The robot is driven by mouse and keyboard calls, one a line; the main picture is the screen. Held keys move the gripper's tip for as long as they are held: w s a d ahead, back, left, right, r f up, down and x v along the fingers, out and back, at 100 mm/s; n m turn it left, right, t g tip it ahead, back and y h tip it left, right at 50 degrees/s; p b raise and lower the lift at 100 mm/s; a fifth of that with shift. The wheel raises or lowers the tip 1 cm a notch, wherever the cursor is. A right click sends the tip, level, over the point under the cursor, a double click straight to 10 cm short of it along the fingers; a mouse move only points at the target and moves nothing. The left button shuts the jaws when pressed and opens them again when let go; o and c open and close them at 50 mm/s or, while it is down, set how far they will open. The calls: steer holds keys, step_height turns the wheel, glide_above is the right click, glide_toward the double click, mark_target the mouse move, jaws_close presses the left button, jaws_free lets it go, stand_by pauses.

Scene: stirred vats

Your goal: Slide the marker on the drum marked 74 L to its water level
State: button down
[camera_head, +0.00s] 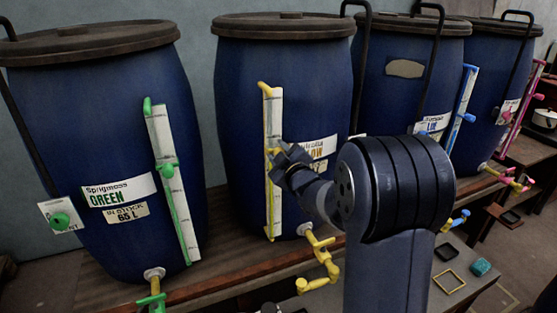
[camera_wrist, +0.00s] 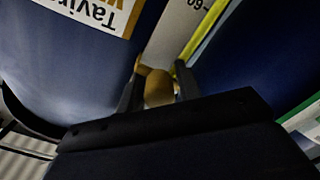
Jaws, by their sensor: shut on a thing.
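The second drum from the left (camera_head: 235,110) is blue with a dark lid and a partly hidden label ending in "OW". No 74 L marking is readable on any drum. Its white gauge board (camera_head: 275,110) has yellow fittings, and a yellow marker (camera_head: 271,151) sits about mid-height. My gripper (camera_head: 280,160) is at this marker. In the wrist view my gripper (camera_wrist: 159,92) is shut on the marker's yellow-brown knob (camera_wrist: 158,87), one finger on each side. A yellow strip (camera_wrist: 205,30) runs along the white board there. The water level is not clear.
The green-marked drum (camera_head: 105,110), labelled 65 L, stands left with a green gauge. Drums with a blue gauge (camera_head: 460,108) and a pink gauge (camera_head: 522,107) stand right. Yellow tap (camera_head: 322,258) juts out below the gauge. Black upright bars stand beside the drums.

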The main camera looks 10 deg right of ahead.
steer(key=c, duration=1.2)
jaws_free()
steer(key=shift+s, duration=0.15)
steer(key=s+b, duration=0.1)
steer(key=s, duration=0.2)
steer(key=s+d+b, duration=0.1)
steer(key=s, duration=0.3)
steer(key=s+d, duration=0.1)
steer(key=s, duration=0.2)
steer(key=shift+s+d+b, duration=0.1)
steer(key=shift+s+b, duration=0.05)
steer(key=shift+b, duration=0.25)
steer(key=w+p, duration=0.1)
steer(key=w, duration=0.2)
steer(key=w+a, duration=0.1)
steer(key=w, duration=0.2)
steer(key=w+a+p, duration=0.1)
steer(key=w, duration=0.2)
steer(key=shift+w+p, duration=0.3)
steer(key=shift+w, duration=0.05)
steer(key=shift+w+a, duration=0.1)
steer(key=shift+w, duration=0.35)
steer(key=shift+f, duration=0.15)
